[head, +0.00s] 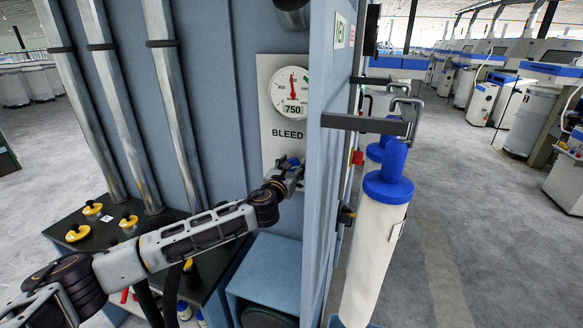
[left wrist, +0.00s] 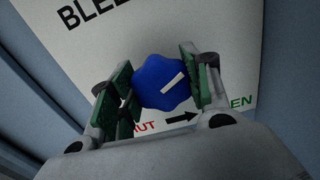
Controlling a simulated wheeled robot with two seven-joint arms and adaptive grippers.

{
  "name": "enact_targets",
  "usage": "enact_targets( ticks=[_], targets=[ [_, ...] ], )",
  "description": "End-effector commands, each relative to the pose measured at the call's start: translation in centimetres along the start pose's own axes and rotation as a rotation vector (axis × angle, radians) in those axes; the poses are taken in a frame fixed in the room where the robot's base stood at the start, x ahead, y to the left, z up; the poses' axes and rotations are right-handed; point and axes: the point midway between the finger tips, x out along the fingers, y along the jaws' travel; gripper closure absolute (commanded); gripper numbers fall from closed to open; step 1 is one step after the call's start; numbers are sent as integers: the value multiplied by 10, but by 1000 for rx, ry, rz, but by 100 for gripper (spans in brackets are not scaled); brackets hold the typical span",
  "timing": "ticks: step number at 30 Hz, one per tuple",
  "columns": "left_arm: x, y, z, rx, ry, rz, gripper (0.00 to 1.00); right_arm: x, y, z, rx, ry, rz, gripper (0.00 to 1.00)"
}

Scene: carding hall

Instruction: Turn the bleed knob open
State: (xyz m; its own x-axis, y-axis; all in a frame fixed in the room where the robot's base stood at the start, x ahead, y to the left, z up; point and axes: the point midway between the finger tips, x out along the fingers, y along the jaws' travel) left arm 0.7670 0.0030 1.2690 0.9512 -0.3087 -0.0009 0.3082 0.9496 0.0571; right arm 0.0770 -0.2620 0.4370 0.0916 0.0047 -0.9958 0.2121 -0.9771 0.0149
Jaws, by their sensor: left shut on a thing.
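The bleed knob (left wrist: 158,82) is blue and lobed, with a white line slanting from its middle to the upper right in the left wrist view. In the head view the knob (head: 292,161) shows only partly, behind my fingers. It sits on a pale panel (head: 268,104) under the word BLEED. My left gripper (head: 289,172) is shut on the knob, one green-padded finger on each side. Below the knob, the wrist view shows partly hidden red lettering ending in UT, a black arrow pointing right, and green lettering ending in EN. My right gripper is not in view.
A round gauge (head: 290,91) reading 750 is above the knob. A blue cabinet wall (head: 328,165) stands close on the right, with white blue-topped cylinders (head: 375,250) beyond it. A dark bench (head: 160,222) with yellow knobs is below left. Open floor lies right.

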Motion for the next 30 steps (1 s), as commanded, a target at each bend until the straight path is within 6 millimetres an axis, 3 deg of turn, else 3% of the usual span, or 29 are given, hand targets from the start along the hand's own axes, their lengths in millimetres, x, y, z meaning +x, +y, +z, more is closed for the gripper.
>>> enact_targets(
  ticks=[13, 14, 18, 30],
  targets=[
    [0, 0, 0, 33, -4, 0, 76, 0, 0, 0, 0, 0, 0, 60],
    [0, 0, 0, 33, -4, 0, 50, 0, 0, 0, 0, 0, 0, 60],
    [0, 0, 0, 33, -3, 0, 33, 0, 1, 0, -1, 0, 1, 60],
    [-11, 0, -2, 32, -1, -1, 33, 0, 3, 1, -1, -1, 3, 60]
  ],
)
